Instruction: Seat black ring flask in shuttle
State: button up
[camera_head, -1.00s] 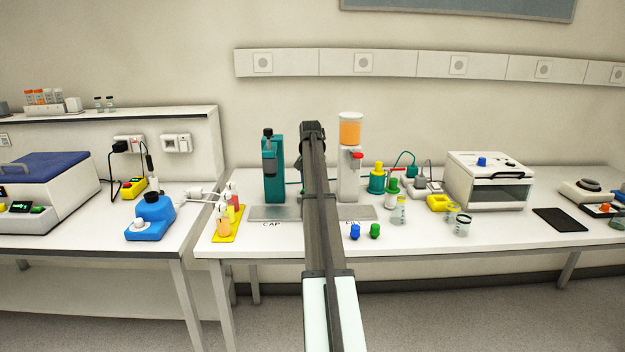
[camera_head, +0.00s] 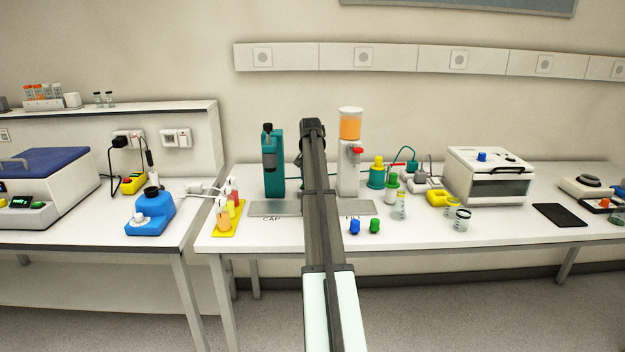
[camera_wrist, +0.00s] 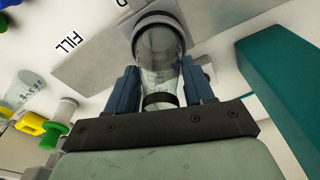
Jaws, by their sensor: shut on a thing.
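My gripper (camera_wrist: 159,80) is shut on a clear flask (camera_wrist: 157,45), with one blue finger on each side of it. A dark band, the black ring (camera_wrist: 160,100), shows around the flask at the end near my gripper. The flask's other end has a dark rim. A grey plate (camera_wrist: 95,60) marked FILL lies beyond the flask, and I cannot tell whether they touch. In the head view the plate (camera_head: 275,208) runs between the CAP and FILL marks. My arm hides its middle, the gripper and the held flask there. I cannot make out a separate shuttle.
A teal capping stand (camera_head: 273,175) is left of my arm and a juice dispenser (camera_head: 349,165) right of it. A yellow tray (camera_head: 226,231) with small bottles is at left.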

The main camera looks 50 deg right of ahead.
jog(key=shift+f, duration=0.75)
dwell(0.6)
jog(key=o, duration=1.1)
jog(key=shift+r, duration=0.1)
jog(key=r, duration=0.4)
jog(key=a+r, duration=0.1)
jog(key=r, duration=0.8)
jog(key=shift+s+a+r, duration=0.3)
jog(key=shift+s, duration=0.05)
